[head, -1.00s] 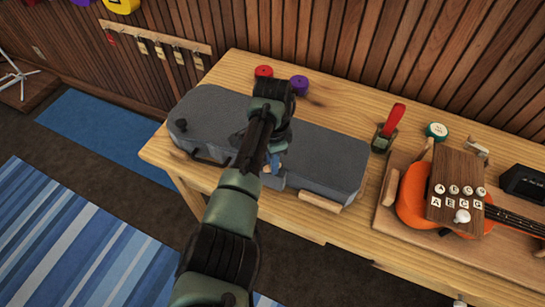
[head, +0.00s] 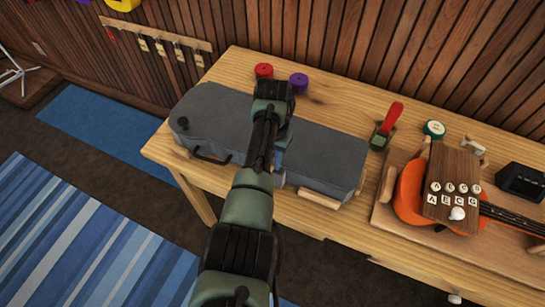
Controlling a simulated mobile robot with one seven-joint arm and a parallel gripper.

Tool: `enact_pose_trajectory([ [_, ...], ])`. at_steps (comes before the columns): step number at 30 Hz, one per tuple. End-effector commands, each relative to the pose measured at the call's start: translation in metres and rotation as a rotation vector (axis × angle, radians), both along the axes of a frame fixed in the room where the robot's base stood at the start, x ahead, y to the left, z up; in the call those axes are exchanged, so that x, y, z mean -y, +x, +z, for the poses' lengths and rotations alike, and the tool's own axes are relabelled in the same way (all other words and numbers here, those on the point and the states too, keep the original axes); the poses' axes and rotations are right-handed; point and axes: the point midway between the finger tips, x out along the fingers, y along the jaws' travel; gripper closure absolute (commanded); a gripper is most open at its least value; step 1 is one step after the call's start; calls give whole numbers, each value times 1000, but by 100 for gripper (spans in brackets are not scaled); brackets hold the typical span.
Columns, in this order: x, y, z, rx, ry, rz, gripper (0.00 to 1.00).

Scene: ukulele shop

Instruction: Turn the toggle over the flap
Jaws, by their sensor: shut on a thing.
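A grey ukulele case (head: 325,152) lies closed on the wooden bench, with a dark carrying handle (head: 208,156) on its front side. My arm reaches over the middle of the case from the front. My gripper (head: 279,158) is at the front edge of the case, mostly hidden behind my own wrist. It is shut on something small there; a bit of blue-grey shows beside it. The toggle and the flap cannot be made out, as my arm covers that part of the case.
Red (head: 264,71) and purple (head: 299,80) round pieces sit behind the case. A red-handled tool (head: 388,122) stands to its right. Further right, an orange ukulele (head: 409,197) lies on a board under a brown wooden block with white knobs (head: 453,184). Wooden supports (head: 321,197) edge the case's front.

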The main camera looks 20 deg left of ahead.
Motion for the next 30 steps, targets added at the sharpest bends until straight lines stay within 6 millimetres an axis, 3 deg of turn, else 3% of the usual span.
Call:
enact_pose_trajectory([
  [19,0,1,1,4,0,47,100],
  [20,0,1,1,3,0,47,72],
  [24,0,1,1,3,0,47,48],
  [30,0,0,0,1,0,46,48],
])
